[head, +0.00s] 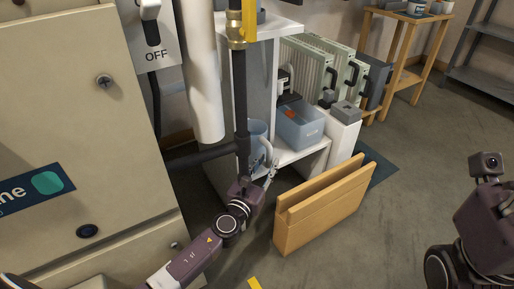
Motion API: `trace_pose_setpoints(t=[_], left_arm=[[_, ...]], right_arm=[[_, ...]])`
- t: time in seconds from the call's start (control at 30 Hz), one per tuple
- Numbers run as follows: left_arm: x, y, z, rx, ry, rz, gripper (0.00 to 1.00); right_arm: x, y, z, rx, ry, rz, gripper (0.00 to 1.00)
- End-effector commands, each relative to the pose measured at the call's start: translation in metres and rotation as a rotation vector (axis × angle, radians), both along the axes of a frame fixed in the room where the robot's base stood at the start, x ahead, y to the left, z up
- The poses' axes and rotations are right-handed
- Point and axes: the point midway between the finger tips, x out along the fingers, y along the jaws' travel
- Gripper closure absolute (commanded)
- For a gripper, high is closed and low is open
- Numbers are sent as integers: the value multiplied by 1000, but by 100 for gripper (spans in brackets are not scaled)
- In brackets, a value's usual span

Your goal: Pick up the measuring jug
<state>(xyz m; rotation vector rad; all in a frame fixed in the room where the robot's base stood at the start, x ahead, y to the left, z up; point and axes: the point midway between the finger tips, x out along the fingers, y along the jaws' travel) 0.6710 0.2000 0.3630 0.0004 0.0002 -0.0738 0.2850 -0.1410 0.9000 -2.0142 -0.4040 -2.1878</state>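A blue-grey jug (257,129), which looks like the measuring jug, stands on the low white shelf behind the dark vertical pipe. Its pale curved handle (268,151) faces right and toward me. The pipe hides part of the jug. My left gripper (270,174) is at the front of the shelf, right by the lower end of the handle. Its fingers are small and overlap the handle in the picture, so I cannot tell whether they touch or grip it. My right arm shows at the right edge; its fingers are out of the picture.
A dark pipe with a brass fitting (237,30) and yellow lever runs close to the left of my gripper. A blue-grey bin (299,126) stands right of the jug. A tan wooden box-like piece (322,208) stands on the floor. The beige furnace (60,110) fills the left.

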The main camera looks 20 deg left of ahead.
Motion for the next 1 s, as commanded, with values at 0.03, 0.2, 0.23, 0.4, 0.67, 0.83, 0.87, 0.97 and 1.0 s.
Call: trace_pose_setpoints(t=[0.03,0.2,0.23,0.4,0.67,0.83,0.87,0.97,1.0], left_arm=[[0,0,0,0,0,0,80],[0,0,0,0,0,0,99],[0,0,0,0,0,0,100],[0,0,0,0,0,0,100],[0,0,3,2,-5,1,100],[0,1,2,2,-4,1,100],[1,1,2,2,-4,1,100],[1,2,2,2,-4,1,100],[2,3,3,2,-4,1,100]], right_arm=[[0,0,0,0,0,0,60],[0,0,0,0,0,0,60],[0,0,0,0,-1,0,60],[0,0,0,1,-1,0,60],[0,0,0,1,-1,0,60],[0,0,-1,2,2,0,60],[0,0,-1,2,2,0,60],[0,0,-1,1,2,0,60],[0,0,-1,1,2,0,60]])
